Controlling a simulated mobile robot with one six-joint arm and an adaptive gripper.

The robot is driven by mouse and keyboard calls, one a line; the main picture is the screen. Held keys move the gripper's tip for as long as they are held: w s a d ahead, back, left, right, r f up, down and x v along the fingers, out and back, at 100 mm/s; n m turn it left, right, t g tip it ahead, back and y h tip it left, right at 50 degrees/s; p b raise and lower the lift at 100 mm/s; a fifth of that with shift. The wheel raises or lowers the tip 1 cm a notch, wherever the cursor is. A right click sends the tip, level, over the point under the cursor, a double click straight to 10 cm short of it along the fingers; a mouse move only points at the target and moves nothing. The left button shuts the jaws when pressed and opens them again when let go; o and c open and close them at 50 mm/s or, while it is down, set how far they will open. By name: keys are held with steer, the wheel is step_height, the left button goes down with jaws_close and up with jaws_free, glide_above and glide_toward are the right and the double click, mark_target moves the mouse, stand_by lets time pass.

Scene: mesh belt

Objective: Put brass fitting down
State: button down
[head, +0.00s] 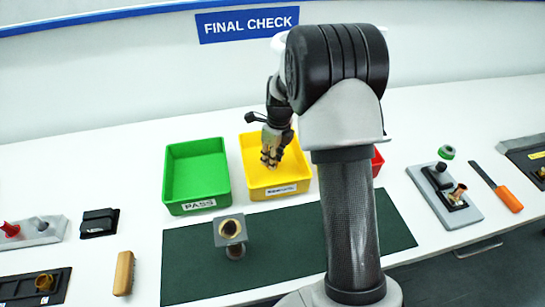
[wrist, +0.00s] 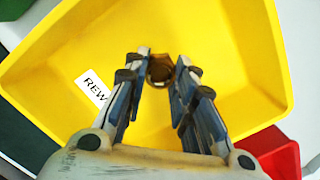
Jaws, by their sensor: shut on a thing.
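My gripper (wrist: 161,66) is shut on the brass fitting (wrist: 159,71), a small brown-gold ring-ended piece between the fingertips. In the head view my gripper (head: 270,160) points down over the yellow bin (head: 290,173). In the wrist view the yellow bin (wrist: 240,55) fills most of the picture around the fingers, and its white label starts with "REW". The bin floor that shows is bare. I cannot tell how far the fitting is above the floor.
A green bin (head: 170,180) labelled PASS stands left of the yellow one. A red bin (head: 378,160) is partly hidden behind my arm. A grey square-topped stand (head: 230,229) with a brass ring is on the dark green mat (head: 285,250). An orange-handled tool (head: 508,199) lies right.

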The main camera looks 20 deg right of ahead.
steer(key=shift+f, duration=0.15)
steer(key=c, duration=1.3)
jaws_free()
steer(key=shift+c, duration=0.2)
